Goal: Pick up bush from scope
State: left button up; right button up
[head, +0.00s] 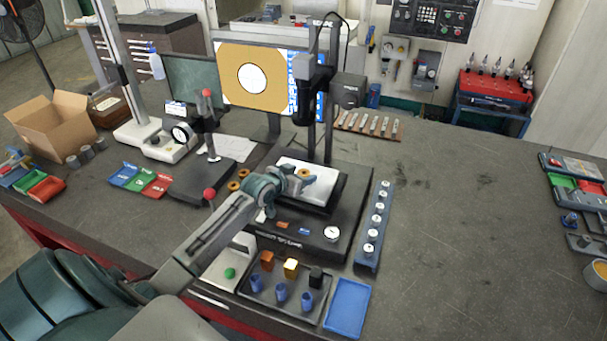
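The scope (316,100) stands at the middle of the bench, with a bright white stage (325,188) on its dark base. My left gripper (303,180) is over the left part of this stage. A small brass-coloured bush (304,172) shows at its fingertips, partly hidden by the gripper. At this size I cannot tell whether the fingers are closed on it or apart around it. Two more brass-coloured rings (234,186) lie left of the scope base. The monitor (255,77) behind shows a white circle on an orange field. My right gripper is not in view.
A black tray (262,294) with coloured blocks and blue pieces lies in front of the scope, beside a blue tray (347,308). A blue rack (373,228) of dial-like pieces stands to the right. The bench (470,220) further right is mostly clear.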

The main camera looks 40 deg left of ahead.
pick_arm(q)
jog(key=c, duration=1.1)
jog(key=shift+r, duration=0.1)
